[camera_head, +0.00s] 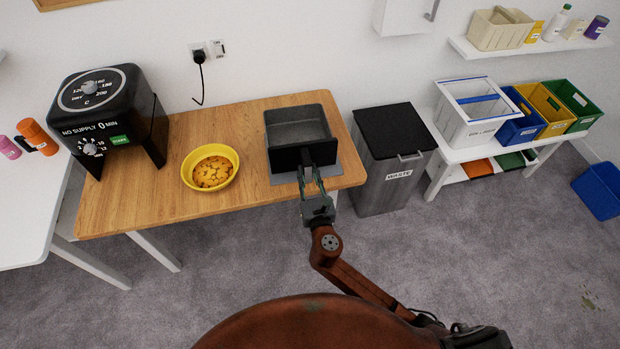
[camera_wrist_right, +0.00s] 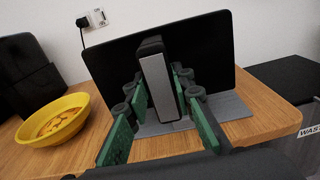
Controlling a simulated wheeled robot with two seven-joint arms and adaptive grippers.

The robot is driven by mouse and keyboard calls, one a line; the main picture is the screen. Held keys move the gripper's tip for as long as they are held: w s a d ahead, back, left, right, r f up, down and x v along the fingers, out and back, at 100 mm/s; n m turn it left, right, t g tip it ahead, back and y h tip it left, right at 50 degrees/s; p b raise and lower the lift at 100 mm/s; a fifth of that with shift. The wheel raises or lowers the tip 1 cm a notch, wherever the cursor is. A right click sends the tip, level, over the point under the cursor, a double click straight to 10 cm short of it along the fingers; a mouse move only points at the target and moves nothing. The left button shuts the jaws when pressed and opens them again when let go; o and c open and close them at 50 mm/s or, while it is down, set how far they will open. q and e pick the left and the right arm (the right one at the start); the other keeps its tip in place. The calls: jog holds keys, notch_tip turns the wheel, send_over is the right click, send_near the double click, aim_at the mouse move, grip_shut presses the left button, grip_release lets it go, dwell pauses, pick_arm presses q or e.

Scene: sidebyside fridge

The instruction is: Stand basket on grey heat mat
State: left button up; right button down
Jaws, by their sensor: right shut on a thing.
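The basket (camera_head: 299,125) is a black-fronted box with a grey inside. It is upright over the grey heat mat (camera_head: 330,171) on the wooden table. The mat shows at the basket's front and right; it also shows in the right wrist view (camera_wrist_right: 231,106). The basket's underside is hidden, so I cannot tell whether it touches the mat. My right gripper (camera_head: 309,178) is shut on the basket's handle. In the right wrist view, green finger pads flank the grey and black handle (camera_wrist_right: 158,88) in front of the black panel. My left gripper is not in view.
A yellow bowl (camera_head: 229,160) of golden pieces is left of the basket on the wooden table (camera_head: 150,200). A black air fryer (camera_head: 110,115) stands at the table's left end. A grey waste bin (camera_head: 385,198) stands just right of the table. Bare tabletop lies between bowl and mat.

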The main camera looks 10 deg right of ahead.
aim_at(312, 179)
jog(key=w+f, duration=0.1)
jog(key=w+d+f+b, duration=0.1)
jog(key=f, duration=0.1)
jog(key=shift+w+f, duration=0.2)
jog(key=shift+w, duration=0.15)
notch_tip(312, 179, down, 4)
jog(key=shift+w+d+r+b, duration=0.15)
jog(key=shift+r+b, duration=0.05)
jog(key=shift+b, duration=0.95)
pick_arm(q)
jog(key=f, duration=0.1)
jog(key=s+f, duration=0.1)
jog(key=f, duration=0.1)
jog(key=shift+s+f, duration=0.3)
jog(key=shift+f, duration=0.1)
pick_arm(e)
jog(key=c, duration=1.7)
grip_release()
jog(key=shift+o, duration=0.2)
pick_arm(q)
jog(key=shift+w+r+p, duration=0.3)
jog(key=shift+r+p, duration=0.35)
jog(key=shift+p, duration=0.1)
pick_arm(e)
jog(key=s, duration=1.2)
jog(key=shift+r, duration=0.15)
